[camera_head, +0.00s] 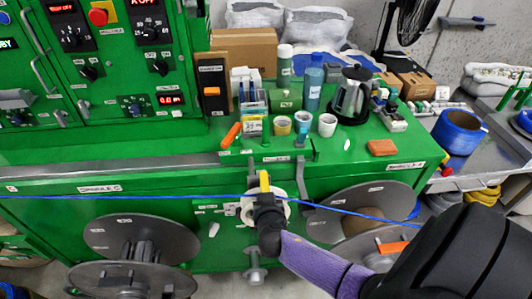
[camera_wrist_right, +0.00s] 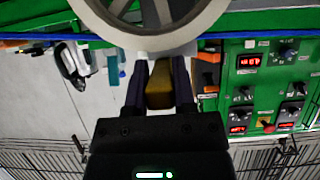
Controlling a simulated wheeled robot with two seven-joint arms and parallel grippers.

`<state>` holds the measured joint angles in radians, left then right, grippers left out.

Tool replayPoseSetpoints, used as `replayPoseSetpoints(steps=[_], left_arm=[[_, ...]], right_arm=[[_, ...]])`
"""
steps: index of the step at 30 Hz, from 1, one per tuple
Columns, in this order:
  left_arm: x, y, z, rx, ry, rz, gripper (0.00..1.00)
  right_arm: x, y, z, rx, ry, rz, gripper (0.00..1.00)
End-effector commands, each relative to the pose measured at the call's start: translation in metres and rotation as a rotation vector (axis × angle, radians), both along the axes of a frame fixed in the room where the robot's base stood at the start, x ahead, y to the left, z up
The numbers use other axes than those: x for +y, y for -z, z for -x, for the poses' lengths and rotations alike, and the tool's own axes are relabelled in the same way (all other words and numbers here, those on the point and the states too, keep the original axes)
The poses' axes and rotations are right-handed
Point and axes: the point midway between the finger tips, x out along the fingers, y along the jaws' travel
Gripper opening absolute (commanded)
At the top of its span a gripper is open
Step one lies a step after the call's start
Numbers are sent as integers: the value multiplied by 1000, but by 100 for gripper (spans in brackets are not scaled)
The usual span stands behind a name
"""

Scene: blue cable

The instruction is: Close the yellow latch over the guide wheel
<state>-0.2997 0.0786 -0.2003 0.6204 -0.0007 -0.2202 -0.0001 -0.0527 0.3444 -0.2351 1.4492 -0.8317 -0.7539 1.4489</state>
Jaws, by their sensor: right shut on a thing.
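The yellow latch (camera_head: 264,180) sticks up above my right gripper (camera_head: 268,205) at the front of the green machine. In the right wrist view the yellow latch (camera_wrist_right: 159,92) lies between the two dark fingers of my right gripper (camera_wrist_right: 160,82), which is shut on it. The pale guide wheel (camera_head: 247,212) is just behind and left of the gripper, partly hidden by it. The guide wheel's rim (camera_wrist_right: 155,40) fills the top of the wrist view. The blue cable (camera_head: 130,197) runs across the machine front and passes behind the gripper. My left gripper is not in view.
Large grey spools (camera_head: 140,237) hang below on the left, with another (camera_head: 365,205) on the right. A grey bracket (camera_head: 303,188) stands close right of the wheel. Bottles, cups and a kettle (camera_head: 352,98) crowd the green bench top. An orange block (camera_head: 382,147) lies near its edge.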

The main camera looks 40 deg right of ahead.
Motion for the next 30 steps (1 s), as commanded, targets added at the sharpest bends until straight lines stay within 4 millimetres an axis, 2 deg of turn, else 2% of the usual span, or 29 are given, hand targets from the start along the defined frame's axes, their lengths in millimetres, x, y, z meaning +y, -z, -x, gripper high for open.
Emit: replayPoseSetpoints(steps=[6,7,12,22,30], left_arm=[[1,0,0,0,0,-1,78],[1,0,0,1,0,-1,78],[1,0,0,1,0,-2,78],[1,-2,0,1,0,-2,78],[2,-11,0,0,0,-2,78]], right_arm=[[0,1,1,3,1,0,0],[0,1,1,4,1,-1,34],[0,1,1,3,0,-1,68],[3,-2,4,2,-1,-2,68],[32,-27,47,2,0,-4,68]])
